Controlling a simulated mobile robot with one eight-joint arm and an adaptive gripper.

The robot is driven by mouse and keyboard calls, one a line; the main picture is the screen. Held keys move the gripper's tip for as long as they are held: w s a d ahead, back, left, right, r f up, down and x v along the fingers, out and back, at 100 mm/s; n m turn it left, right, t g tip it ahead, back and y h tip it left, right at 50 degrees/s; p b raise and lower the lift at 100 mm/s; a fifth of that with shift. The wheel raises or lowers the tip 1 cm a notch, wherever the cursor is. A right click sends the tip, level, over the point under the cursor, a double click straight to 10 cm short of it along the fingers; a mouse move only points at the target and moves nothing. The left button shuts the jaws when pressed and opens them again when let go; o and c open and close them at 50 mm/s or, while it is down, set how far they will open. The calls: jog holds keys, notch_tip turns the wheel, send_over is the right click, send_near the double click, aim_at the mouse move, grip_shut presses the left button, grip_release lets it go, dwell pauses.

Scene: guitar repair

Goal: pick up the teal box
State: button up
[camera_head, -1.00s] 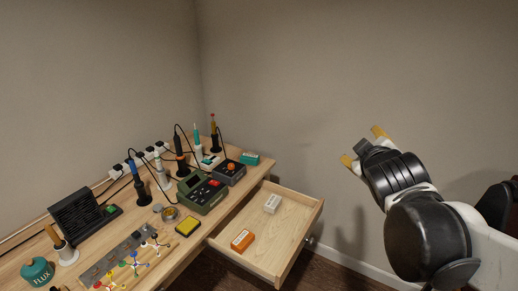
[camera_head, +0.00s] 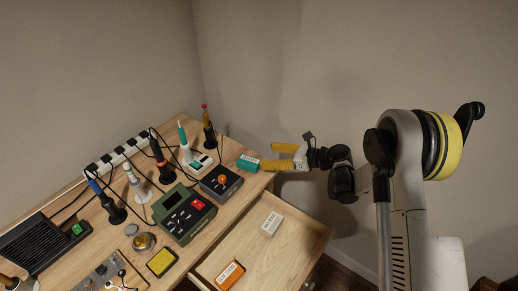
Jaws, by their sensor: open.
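The teal box (camera_head: 246,162) lies at the far right corner of the wooden bench top, with a white label on its side. My gripper (camera_head: 268,156) is open, with its yellow fingers pointing left. The nearer finger's tip is right at the box's right end in the picture, and the other finger is a little above and behind it. I cannot tell whether the finger touches the box. The gap between the fingers looks empty.
The open drawer (camera_head: 310,231) below the bench holds a white box (camera_head: 271,223) and an orange box (camera_head: 230,274). A dark station with an orange knob (camera_head: 221,183), a green station (camera_head: 184,214) and soldering irons on stands are left of the teal box. Walls stand behind.

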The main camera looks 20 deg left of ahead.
aim_at(249, 161)
jog(key=shift+s+f+n, duration=0.15)
jog(key=shift+f+n, duration=0.15)
jog(key=shift+f, duration=0.6)
jog(key=shift+a+f+g, duration=0.25)
jog(key=shift+f+g, duration=0.05)
jog(key=b+x, duration=0.4)
jog(key=x, duration=0.6)
jog(key=shift+s+f, duration=0.1)
jog(key=shift+s, duration=0.1)
jog(key=c, duration=1.3)
